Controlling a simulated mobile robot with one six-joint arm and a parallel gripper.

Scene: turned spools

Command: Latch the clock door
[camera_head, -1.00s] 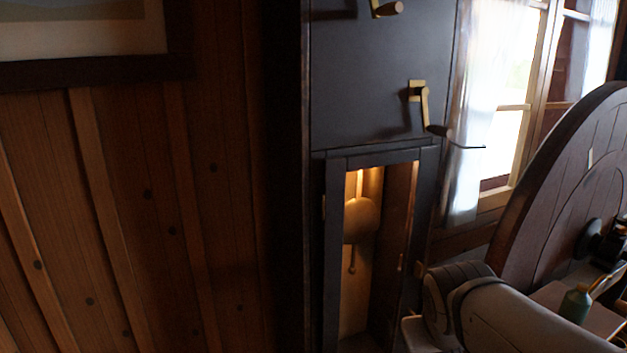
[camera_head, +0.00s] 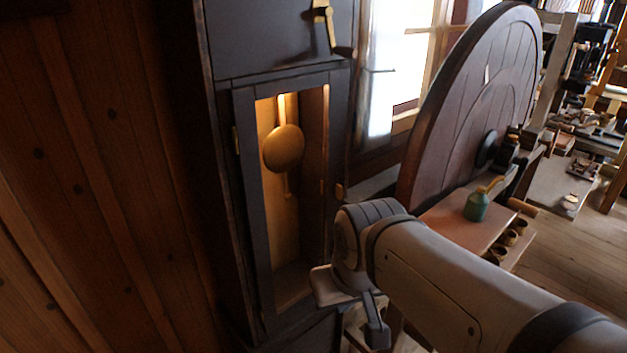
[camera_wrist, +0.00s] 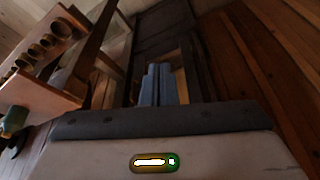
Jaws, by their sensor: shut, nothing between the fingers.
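The tall dark clock case stands left of centre in the head view. Its narrow framed door (camera_head: 243,180) surrounds an opening with a brass pendulum (camera_head: 284,148) inside. A small brass piece (camera_head: 339,190) sits at the door's right edge; I cannot tell whether it is the latch or how it is turned. I cannot tell whether the door is fully flush. My gripper (camera_wrist: 157,70) shows in the wrist view with its two blue-grey fingers together and empty, pointing towards the dark case. In the head view my arm's end is right of the lower door.
A brass crank (camera_head: 327,25) juts from the upper case. A large round wooden wheel (camera_head: 465,110) stands right of the clock. A bench (camera_head: 440,218) with a green bottle (camera_head: 476,205) lies behind my arm. A plank wall (camera_head: 100,170) is at left.

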